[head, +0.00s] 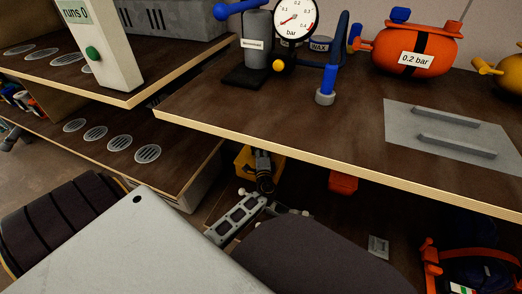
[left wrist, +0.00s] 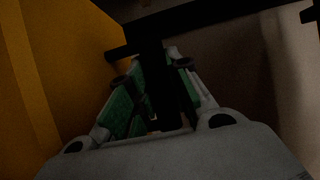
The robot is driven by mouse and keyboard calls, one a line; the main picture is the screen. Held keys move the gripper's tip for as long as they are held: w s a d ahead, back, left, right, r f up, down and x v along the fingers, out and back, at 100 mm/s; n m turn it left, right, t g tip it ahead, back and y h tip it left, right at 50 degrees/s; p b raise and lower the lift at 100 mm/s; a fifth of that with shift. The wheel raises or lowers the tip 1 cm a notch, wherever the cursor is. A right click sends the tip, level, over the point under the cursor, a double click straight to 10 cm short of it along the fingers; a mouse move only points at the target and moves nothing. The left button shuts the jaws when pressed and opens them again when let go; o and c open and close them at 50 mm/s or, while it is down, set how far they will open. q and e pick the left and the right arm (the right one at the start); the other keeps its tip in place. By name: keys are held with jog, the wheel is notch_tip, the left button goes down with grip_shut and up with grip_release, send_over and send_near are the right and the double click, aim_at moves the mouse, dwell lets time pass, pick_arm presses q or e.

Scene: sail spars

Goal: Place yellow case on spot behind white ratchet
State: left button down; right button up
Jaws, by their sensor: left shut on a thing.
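The yellow case (head: 243,163) shows only in part, on the lower level below the front edge of the upper worktop, which hides its top and back. My left gripper (head: 264,178) is at the case's right side, in shadow. In the left wrist view the yellow case fills the left side (left wrist: 70,60). There the green-padded fingers (left wrist: 155,95) are closed around a dark upright bar, which looks like part of the case's handle. I cannot make out the white ratchet. My right gripper is not in view.
The worktop edge (head: 340,160) hangs over the left gripper. A red block (head: 343,182) lies on the lower level to the right. Farther right are a small grey plate (head: 378,247) and orange-red gear (head: 432,262). A gauge (head: 296,18) and orange tank (head: 415,48) stand on top.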

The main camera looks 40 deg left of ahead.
pick_arm(q)
jog(key=c, duration=1.3)
grip_release()
jog(key=shift+r, duration=0.1)
jog(key=shift+s+d, duration=0.3)
jog(key=shift+s, duration=0.05)
jog(key=shift+p+v, duration=1.5)
jog(key=shift+v, duration=4.05)
